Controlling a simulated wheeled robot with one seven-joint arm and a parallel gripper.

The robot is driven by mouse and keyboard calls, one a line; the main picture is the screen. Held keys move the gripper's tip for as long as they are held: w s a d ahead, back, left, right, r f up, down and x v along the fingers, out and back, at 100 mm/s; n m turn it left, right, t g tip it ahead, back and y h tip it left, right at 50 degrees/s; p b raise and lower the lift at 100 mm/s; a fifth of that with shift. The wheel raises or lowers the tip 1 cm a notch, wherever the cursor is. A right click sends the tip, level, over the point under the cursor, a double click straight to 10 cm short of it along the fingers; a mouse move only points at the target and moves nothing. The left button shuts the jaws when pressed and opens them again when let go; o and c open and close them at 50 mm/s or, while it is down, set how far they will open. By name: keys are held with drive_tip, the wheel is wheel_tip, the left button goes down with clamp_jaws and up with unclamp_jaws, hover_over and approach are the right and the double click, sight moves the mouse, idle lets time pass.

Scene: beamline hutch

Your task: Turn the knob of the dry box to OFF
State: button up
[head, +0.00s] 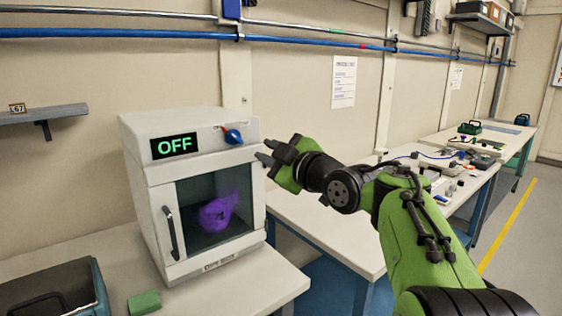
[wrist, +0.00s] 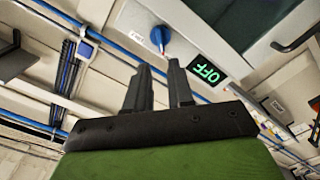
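The dry box (head: 190,267) is a white cabinet with a dark window, standing on the bench. Its display (head: 174,146) reads OFF in green and also shows in the wrist view (wrist: 207,71). The blue knob (head: 233,136) sits right of the display, with a small red mark at its upper left. In the wrist view the knob (wrist: 161,34) lies beyond the fingertips. My gripper (head: 264,150) is just right of the box front, apart from the knob. Its two fingers (wrist: 158,66) stand apart with nothing between them.
A purple object (head: 217,212) shows behind the box window. A green block (head: 144,302) and a dark open case (head: 50,290) are at the front left. A wall shelf (head: 45,114) is at left. More benches with equipment (head: 460,165) stand at right.

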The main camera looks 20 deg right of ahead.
drive_tip(key=v, duration=0.4)
drive_tip(key=shift+s, duration=0.2)
drive_tip(key=shift+d, duration=0.1)
drive_tip(key=s+a+f+m+g+h, duration=0.3)
drive_tip(key=s+a+f+m+g, duration=0.25)
drive_tip(key=s+f, duration=0.55)
drive_tip(key=s+f+m+g+h, duration=0.2)
drive_tip(key=s+f+m+g, duration=0.45)
drive_tip(key=s+f, duration=0.9)
wheel_tip(320, 180, up, 16)
drive_tip(key=s+p, duration=0.2)
drive_tip(key=p, duration=1.3)
drive_tip(key=shift+s+d+r+m+h+p, duration=0.2)
drive_tip(key=shift+d+m+h+p, duration=0.1)
drive_tip(key=shift+d+m+p, duration=0.1)
